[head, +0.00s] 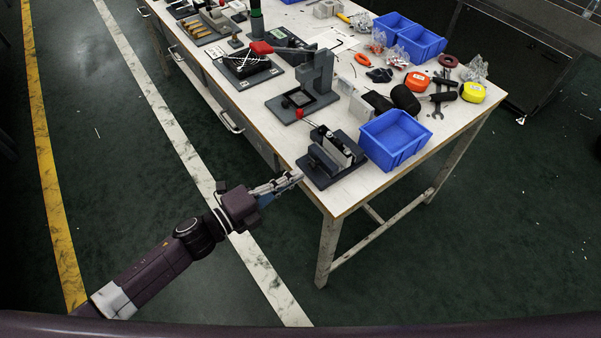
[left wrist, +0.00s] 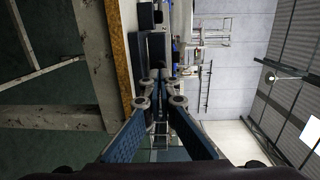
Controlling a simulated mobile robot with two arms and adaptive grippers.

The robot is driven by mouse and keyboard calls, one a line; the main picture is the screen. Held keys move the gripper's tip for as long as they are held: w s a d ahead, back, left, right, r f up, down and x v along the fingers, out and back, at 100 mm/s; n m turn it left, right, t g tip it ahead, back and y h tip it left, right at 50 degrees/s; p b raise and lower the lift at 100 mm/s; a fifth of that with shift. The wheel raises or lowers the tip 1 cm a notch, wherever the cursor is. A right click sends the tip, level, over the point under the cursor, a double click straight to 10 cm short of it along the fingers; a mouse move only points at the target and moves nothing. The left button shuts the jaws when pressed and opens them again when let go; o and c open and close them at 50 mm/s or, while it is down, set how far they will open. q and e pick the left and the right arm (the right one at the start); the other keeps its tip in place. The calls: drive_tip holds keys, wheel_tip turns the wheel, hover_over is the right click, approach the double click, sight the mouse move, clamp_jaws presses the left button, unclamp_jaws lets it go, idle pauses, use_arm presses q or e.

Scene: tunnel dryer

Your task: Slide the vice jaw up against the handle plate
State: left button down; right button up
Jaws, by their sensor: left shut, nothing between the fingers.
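The vice (head: 322,180) is a dark grey fixture at the near corner of the workbench. Its dark jaw block (head: 322,162) stands on the side facing my arm. A light metal plate (head: 337,148), likely the handle plate, stands upright behind the jaw; I cannot tell the exact gap between them. My left gripper (head: 297,178) is shut and empty, just off the bench edge to the left of the vice, apart from it as far as I can see. In the left wrist view the closed fingertips (left wrist: 160,76) point toward dark fixture parts (left wrist: 154,48). My right gripper is out of view.
A blue bin (head: 394,138) stands close to the right of the vice. A grey stand (head: 311,85) is behind it. A black mallet (head: 405,98), tape measures and wrenches lie farther right. The floor in front of the bench (head: 420,270) is clear.

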sight(311, 167)
use_arm(q)
drive_tip(key=shift+x, duration=1)
drive_tip(key=shift+w+d, duration=0.1)
drive_tip(key=shift+d, duration=0.1)
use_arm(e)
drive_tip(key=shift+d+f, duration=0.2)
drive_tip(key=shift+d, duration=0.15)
use_arm(q)
drive_tip(key=shift+w+d, duration=0.1)
drive_tip(key=shift+b+x, duration=0.35)
drive_tip(key=shift+x, duration=1.2)
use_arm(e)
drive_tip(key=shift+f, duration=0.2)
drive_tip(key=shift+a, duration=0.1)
